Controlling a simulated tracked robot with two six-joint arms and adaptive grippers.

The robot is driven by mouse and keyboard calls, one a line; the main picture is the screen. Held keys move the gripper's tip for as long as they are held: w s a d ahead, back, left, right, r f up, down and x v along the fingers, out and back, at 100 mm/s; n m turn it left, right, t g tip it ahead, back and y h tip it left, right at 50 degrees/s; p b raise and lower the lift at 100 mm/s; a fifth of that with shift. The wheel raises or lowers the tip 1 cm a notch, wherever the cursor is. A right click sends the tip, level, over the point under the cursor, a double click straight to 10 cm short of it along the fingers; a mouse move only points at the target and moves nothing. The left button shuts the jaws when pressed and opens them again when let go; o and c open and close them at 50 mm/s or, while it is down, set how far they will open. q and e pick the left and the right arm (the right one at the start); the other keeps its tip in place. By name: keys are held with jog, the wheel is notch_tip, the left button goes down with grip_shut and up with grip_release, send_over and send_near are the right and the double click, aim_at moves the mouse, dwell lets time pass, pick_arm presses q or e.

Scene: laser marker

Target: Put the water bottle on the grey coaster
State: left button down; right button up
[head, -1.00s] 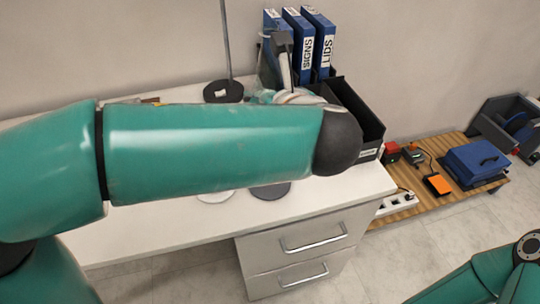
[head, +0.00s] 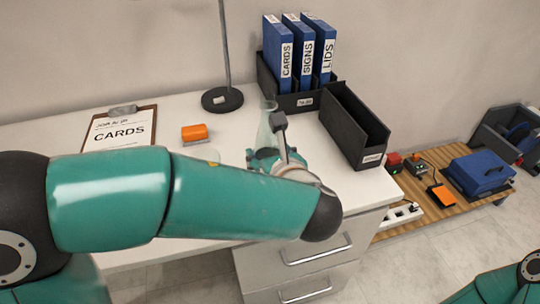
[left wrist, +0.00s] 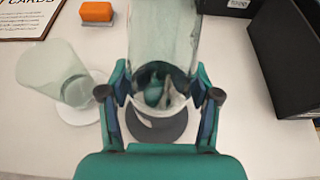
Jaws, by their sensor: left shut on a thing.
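The water bottle is a clear, faintly green vessel. It shows in the left wrist view (left wrist: 165,35) and, partly hidden by my arm, in the head view (head: 268,128). My left gripper (left wrist: 164,96) is shut on it, one finger on each side; the gripper also shows in the head view (head: 275,155). The dark grey coaster (left wrist: 158,129) lies under the bottle's lower end in the left wrist view. I cannot tell whether they touch. My arm hides this coaster in the head view. My right gripper is not in view.
An orange block (head: 194,133), a clipboard (head: 120,130) and a lamp base (head: 222,100) are on the desk. A black open bin (head: 345,125) stands close on the right, blue binders (head: 300,50) behind.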

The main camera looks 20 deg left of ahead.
pick_arm(q)
jog(key=shift+c, duration=1.2)
grip_release()
